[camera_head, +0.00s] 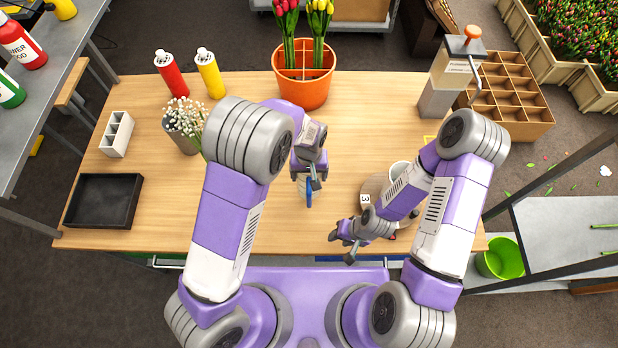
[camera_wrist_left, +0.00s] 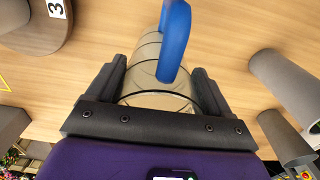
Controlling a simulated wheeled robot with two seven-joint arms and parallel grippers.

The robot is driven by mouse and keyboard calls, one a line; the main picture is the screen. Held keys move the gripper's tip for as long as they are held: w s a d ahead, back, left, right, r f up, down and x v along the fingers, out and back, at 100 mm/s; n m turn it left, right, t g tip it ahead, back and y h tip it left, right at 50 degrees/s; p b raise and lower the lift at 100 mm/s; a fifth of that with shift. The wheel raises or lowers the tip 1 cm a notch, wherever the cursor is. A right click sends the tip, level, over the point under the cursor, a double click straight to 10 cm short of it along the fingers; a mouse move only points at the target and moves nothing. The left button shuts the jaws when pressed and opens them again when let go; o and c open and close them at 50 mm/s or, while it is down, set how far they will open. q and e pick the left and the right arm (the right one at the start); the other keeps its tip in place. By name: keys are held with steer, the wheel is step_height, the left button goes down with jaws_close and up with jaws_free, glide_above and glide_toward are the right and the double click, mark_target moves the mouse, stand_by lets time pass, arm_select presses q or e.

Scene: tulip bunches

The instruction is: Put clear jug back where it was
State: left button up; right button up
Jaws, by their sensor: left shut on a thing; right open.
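The clear jug (camera_wrist_left: 152,98) has a blue handle (camera_wrist_left: 173,42) and fills the space between the fingers in the left wrist view. My left gripper (camera_head: 308,180) is shut on the jug over the middle of the table. In the head view the jug is mostly hidden by the gripper; its blue handle (camera_head: 309,194) shows. I cannot tell whether the jug touches the table. My right gripper (camera_head: 349,244) is open and empty by the table's front edge, to the right of the jug.
A round wooden board (camera_head: 371,187) marked 3, with a white cup (camera_head: 399,170), is partly behind my right arm. An orange pot (camera_head: 303,92) holds red and yellow tulips. A grey vase (camera_head: 184,138), white holder (camera_head: 117,134) and black tray (camera_head: 103,201) stand left.

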arm_select(q)
step_height(320, 180, down, 3)
steer(key=shift+r, duration=0.2)
steer(key=shift+f, duration=0.35)
arm_select(e)
steer(key=shift+f, duration=0.1)
arm_select(q)
steer(key=shift+f, duration=0.15)
arm_select(e)
steer(key=shift+f, duration=0.1)
arm_select(q)
steer(key=o, duration=1.7)
